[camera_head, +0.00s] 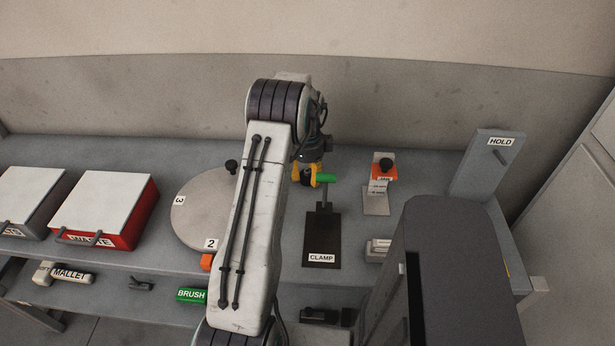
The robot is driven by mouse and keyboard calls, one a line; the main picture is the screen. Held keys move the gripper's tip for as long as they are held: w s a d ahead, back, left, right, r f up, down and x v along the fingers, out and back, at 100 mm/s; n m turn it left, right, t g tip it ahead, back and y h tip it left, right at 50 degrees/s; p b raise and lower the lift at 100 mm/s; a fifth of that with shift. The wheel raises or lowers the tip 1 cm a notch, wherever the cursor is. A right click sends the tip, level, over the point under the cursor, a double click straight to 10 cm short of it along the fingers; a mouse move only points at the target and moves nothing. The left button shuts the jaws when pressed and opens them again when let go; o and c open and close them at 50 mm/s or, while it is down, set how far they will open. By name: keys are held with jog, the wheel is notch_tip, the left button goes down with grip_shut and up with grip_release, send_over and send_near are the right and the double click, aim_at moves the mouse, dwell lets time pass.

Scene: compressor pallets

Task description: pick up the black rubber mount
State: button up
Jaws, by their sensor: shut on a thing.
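My gripper (307,175) has yellow fingers and is right of the upper arm, above the back of the clamp. It is shut on a small dark piece (307,182), which looks like the black rubber mount. The piece is partly hidden by the fingers and small in view. The clamp's green handle (327,178) is close beside the fingers on the right; I cannot tell whether they touch.
The black CLAMP plate (321,240) is below the gripper. A round numbered turntable (185,215) with a black knob (231,166) stands left. An orange-topped stand (384,172) and the HOLD panel (497,165) are right. The red waste box (130,220) is far left.

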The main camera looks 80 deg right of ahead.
jog(key=c, duration=0.4)
jog(key=shift+r, duration=0.15)
